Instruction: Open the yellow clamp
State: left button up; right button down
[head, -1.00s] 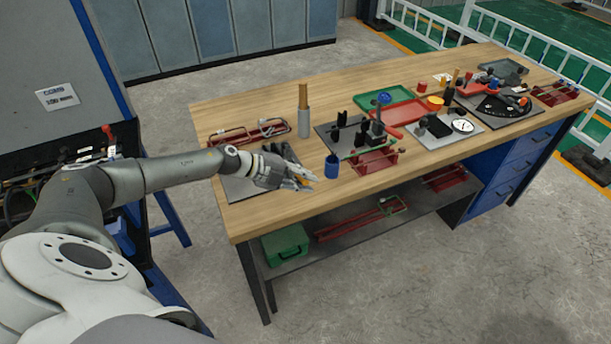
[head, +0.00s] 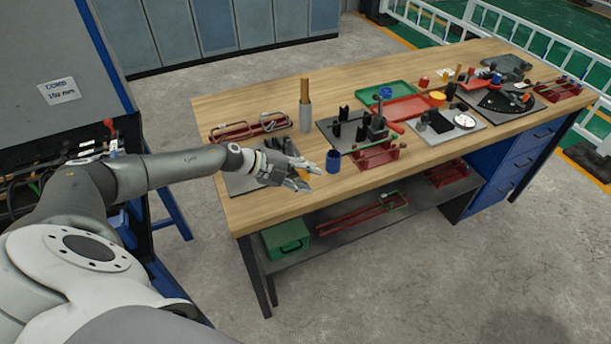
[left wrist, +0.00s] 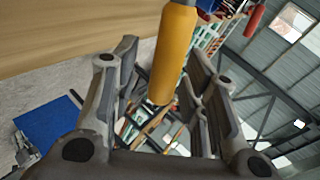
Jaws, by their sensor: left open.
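The yellow handle (left wrist: 173,50) of the clamp shows in the left wrist view as a thick orange-yellow cylinder between my left gripper's two fingers. The fingers stand apart on either side of it, with gaps visible. In the head view my left gripper (head: 308,177) is open over the near left part of the workbench. A small patch of the yellow handle (head: 302,174) shows between its fingers. The rest of the clamp is hidden by my gripper, so I cannot tell how its jaws stand. My right gripper is not in view.
A blue cup (head: 333,161) stands just right of my left gripper. Behind are a red frame (head: 250,130) and a grey cylinder with a wooden rod (head: 305,112). Fixtures and trays crowd the bench to the right. The bench's front edge is close by.

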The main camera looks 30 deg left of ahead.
pick_arm(q)
jog(key=shift+s+a+r, duration=0.1)
jog(key=shift+a, duration=0.05)
jog(key=v, duration=1.1)
jog(key=shift+s+a+r, duration=0.15)
jog(key=shift+s+r, duration=0.05)
